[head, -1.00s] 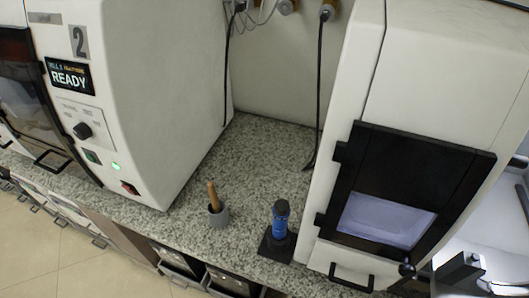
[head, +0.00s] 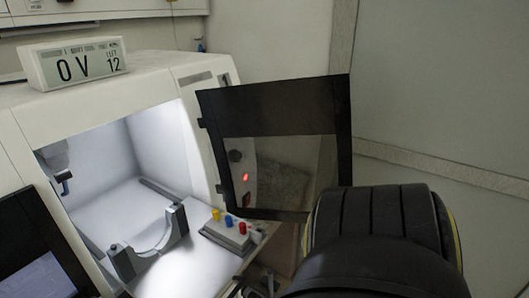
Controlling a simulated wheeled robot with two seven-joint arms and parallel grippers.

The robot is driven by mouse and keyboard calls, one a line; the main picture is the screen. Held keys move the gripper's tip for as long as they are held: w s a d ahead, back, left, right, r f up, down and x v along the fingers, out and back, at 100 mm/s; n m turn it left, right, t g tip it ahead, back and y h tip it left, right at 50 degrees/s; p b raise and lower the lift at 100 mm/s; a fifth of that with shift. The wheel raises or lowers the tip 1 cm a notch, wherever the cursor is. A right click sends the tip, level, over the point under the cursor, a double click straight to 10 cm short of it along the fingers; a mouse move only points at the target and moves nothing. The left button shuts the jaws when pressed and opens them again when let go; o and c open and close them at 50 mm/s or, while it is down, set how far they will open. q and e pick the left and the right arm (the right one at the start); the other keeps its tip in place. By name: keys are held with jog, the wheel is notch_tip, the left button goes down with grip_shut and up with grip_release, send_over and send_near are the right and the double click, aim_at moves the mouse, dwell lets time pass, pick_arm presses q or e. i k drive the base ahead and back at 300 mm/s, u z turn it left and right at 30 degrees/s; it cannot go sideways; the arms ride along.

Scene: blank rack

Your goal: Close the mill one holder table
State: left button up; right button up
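A white machine (head: 110,118) with a brightly lit, open chamber stands at the left in the head view. No readable label says whether it is mill one. A grey U-shaped holder (head: 150,248) sits low in the chamber. A small grey block (head: 226,238) with yellow, blue and red knobs is by the chamber's right edge; I cannot tell whether either part belongs to the holder table. The black-framed door (head: 275,112) with a clear window stands swung open to the right. My dark arm fills the lower right. Neither gripper is in view.
A display box (head: 75,64) reading "OV 12" stands on the machine. A dark panel (head: 35,250) is at the lower left. Grey wall panels (head: 440,90) fill the right side. My arm hides the area below the door.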

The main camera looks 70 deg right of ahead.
aim_at(174, 256)
jog(key=z, duration=0.1)
jog(key=i, duration=0.3)
jog(key=z, duration=2.25)
